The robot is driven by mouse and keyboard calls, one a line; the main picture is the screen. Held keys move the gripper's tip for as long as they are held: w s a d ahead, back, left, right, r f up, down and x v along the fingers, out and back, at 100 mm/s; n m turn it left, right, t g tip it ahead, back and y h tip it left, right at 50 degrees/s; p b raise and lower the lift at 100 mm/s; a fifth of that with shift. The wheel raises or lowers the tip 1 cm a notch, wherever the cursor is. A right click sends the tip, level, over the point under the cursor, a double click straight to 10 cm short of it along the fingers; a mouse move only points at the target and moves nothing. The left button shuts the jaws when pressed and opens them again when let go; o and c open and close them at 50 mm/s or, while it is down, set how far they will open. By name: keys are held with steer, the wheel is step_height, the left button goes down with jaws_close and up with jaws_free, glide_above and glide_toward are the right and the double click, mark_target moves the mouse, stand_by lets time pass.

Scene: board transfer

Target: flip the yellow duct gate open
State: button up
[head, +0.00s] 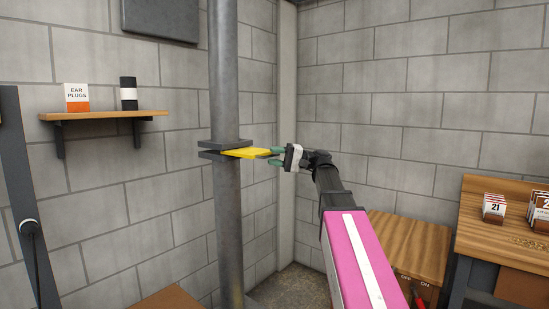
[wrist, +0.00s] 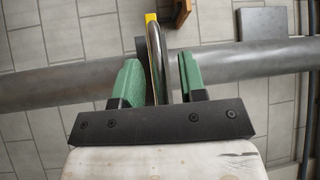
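The yellow duct gate (head: 246,153) is a flat plate sticking out to the right from a dark flange (head: 210,149) on the vertical grey duct (head: 226,85). My gripper (head: 275,157) is at the gate's outer end, its green fingers spread. In the wrist view the gate (wrist: 157,55) shows nearly edge-on as a thin grey plate with a yellow tip, between the two fingers of my gripper (wrist: 160,78). The duct (wrist: 60,83) crosses behind.
A wall shelf (head: 105,115) at left holds an ear plugs box (head: 76,97) and a dark cylinder (head: 128,93). A wooden box (head: 405,240) with an off/on label and a workbench (head: 500,205) stand at right. The wall behind my arm is bare.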

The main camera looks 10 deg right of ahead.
steer(key=d+f, duration=0.1)
steer(key=d, duration=0.9)
steer(key=shift+d+f, duration=0.25)
steer(key=shift+d, duration=0.05)
steer(key=shift+f, duration=0.1)
steer(key=s+a+f+m+t+h, duration=0.1)
steer(key=a+f+h, duration=0.15)
steer(key=f, duration=0.75)
steer(key=s+a+f+m+h, duration=0.1)
steer(key=a+f+m+h, duration=0.15)
steer(key=f, duration=0.65)
steer(key=s+a+f+m+t+h, duration=0.1)
steer(key=a+f+h, duration=0.15)
steer(key=f, duration=0.75)
steer(key=s+d+f+n+h, duration=0.1)
steer(key=s+f+h, duration=0.3)
steer(key=f, duration=0.4)
steer(key=s+d+f+g+h, duration=0.1)
steer(key=s+f+h, duration=0.3)
steer(key=f, duration=0.5)
steer(key=s+d+f+n+h, duration=0.1)
steer(key=s+d+f+h, duration=0.2)
steer(key=s+f, duration=0.3)
step_height(320, 180, down, 2)
steer(key=shift+d+f+n+g+h, duration=0.25)
steer(key=shift+n+g+h, duration=0.1)
steer(key=shift+h, duration=0.2)
